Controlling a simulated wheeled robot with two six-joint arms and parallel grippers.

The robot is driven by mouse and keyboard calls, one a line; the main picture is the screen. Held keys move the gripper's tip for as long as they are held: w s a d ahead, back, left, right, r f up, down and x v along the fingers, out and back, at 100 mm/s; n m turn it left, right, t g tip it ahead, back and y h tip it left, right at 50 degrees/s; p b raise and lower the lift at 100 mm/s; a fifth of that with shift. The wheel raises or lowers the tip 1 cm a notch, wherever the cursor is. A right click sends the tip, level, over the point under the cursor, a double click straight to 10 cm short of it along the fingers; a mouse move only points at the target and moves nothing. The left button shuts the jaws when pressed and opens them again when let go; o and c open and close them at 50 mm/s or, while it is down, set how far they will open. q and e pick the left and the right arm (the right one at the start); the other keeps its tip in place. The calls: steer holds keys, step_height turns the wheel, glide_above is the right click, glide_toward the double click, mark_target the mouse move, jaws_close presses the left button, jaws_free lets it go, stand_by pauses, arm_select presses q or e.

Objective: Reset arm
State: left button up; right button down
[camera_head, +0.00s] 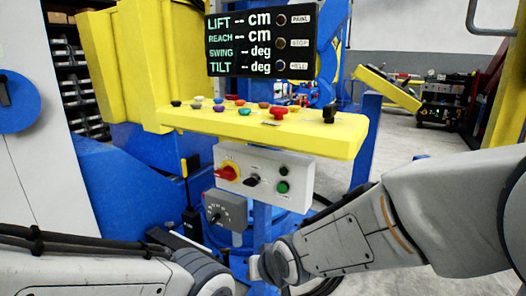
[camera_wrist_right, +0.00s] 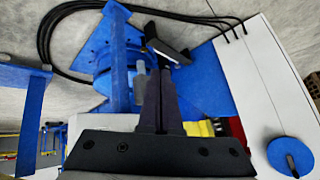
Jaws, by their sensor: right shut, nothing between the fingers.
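My right arm comes in from the right in the head view, its wrist low in front of the blue stand below the white switch box. In the right wrist view my right gripper (camera_wrist_right: 158,76) has its two dark fingers together with nothing between them. My left arm lies along the bottom left of the head view; its gripper is not visible. The yellow control panel (camera_head: 340,139) carries several coloured buttons and a black knob. The white switch box (camera_head: 259,198) below it has a red rotary switch (camera_head: 227,173), a black selector (camera_head: 252,181) and green buttons.
A display (camera_head: 262,42) reading LIFT, REACH, SWING and TILT stands above the panel. A grey dial box (camera_head: 228,211) sits below the switch box. Black cables (camera_wrist_right: 85,5) loop near blue metalwork in the wrist view. Open floor (camera_head: 425,130) lies to the right.

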steer(key=s+d+f+n+g+h, duration=0.1)
steer(key=s+d+n+g, duration=0.2)
steer(key=s, duration=0.7)
steer(key=s+d+n+g+h, duration=0.1)
steer(key=s+d+n+g, duration=0.15)
steer(key=s, duration=0.75)
step_height(320, 180, up, 30)
steer(key=g+p, duration=0.1)
steer(key=p, duration=2.9)
steer(key=shift+s+d+r+h, duration=0.2)
steer(key=shift+s+d+h, duration=0.1)
steer(key=shift+d+h, duration=0.1)
